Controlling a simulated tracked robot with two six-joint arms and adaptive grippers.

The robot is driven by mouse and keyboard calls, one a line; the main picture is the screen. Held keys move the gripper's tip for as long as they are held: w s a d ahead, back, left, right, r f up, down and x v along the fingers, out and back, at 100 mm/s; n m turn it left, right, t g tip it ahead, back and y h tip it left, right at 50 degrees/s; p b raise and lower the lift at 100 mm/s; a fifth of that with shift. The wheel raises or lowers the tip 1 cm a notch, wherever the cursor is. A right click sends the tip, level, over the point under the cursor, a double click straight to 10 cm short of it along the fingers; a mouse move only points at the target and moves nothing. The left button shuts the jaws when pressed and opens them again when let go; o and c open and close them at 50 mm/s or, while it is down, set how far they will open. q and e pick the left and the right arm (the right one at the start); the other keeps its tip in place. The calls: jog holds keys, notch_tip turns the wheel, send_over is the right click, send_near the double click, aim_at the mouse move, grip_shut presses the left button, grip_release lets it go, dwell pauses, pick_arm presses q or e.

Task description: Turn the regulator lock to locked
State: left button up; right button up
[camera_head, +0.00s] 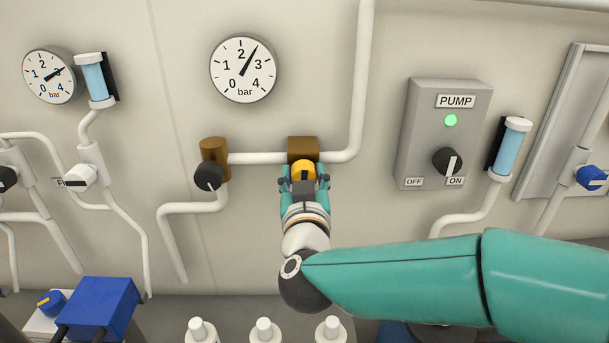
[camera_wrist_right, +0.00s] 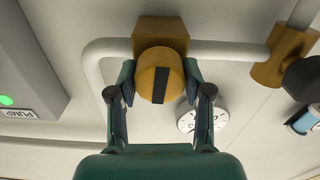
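The regulator lock is a round yellow-orange knob (camera_head: 303,170) on a brown block (camera_head: 303,144) in the white pipe under the middle gauge. In the right wrist view the knob (camera_wrist_right: 150,75) faces me, its black stripe nearly upright in that picture. My right gripper (camera_head: 303,180) is at the knob in the head view. In the right wrist view its fingers (camera_wrist_right: 160,80) lie close against both sides of the knob and look shut on it. The lock's markings cannot be read. My left gripper is not in view.
A black knob (camera_head: 209,176) on a brown valve body is left of the lock. The middle gauge (camera_head: 243,70) reads between 2 and 3 bar. The grey pump box (camera_head: 443,135) has a lit green lamp. White bottles (camera_head: 264,331) stand below; a blue box (camera_head: 100,306) is lower left.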

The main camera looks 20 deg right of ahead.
jog(key=c, duration=0.5)
jog(key=shift+r+n+p, duration=0.15)
jog(key=shift+n+p, duration=0.15)
jog(key=shift+p, duration=0.15)
jog(key=shift+n, duration=0.3)
jog(key=o, duration=1.1)
jog(key=shift+o, duration=0.2)
jog(key=v, duration=1.2)
